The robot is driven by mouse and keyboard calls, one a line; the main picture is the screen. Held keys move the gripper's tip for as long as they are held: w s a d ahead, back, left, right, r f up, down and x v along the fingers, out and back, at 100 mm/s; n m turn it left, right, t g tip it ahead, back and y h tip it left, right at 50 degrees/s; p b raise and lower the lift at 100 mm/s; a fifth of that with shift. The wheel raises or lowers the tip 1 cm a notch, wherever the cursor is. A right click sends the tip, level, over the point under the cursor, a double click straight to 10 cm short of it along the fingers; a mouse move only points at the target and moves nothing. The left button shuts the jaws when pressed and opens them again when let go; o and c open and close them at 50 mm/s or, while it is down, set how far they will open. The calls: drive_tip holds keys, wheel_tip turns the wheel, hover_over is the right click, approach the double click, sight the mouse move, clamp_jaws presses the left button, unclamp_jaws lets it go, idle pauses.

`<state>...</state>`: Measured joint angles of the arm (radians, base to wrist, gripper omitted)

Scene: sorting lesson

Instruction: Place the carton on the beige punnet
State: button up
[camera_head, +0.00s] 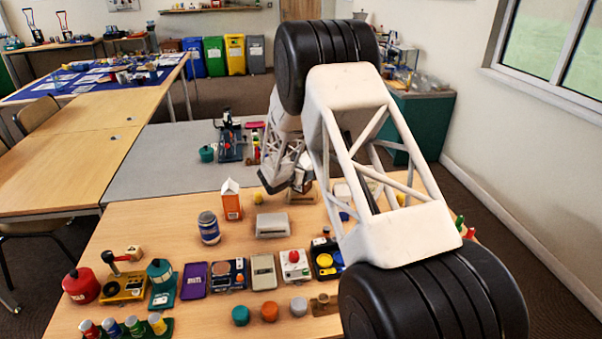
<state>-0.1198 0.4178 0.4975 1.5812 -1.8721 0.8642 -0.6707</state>
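The carton (232,204), orange with a white gabled top, stands upright on the wooden table left of centre. A tan, low container that looks like the beige punnet (303,198) sits to the right of the carton, partly hidden behind my gripper. My gripper (283,187) hangs above the table, right of the carton and apart from it in the picture. Its fingers are small and dark here, so I cannot tell how far apart they are. I see nothing clearly held in it.
Several devices and colored lids crowd the front. My arm hides the table's right part.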

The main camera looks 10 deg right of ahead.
drive_tip(key=o, duration=0.3)
drive_tip(key=shift+o, duration=0.2)
drive_tip(key=shift+r, duration=0.1)
drive_tip(key=v, duration=1.2)
drive_tip(key=shift+r, duration=0.1)
idle(0.5)
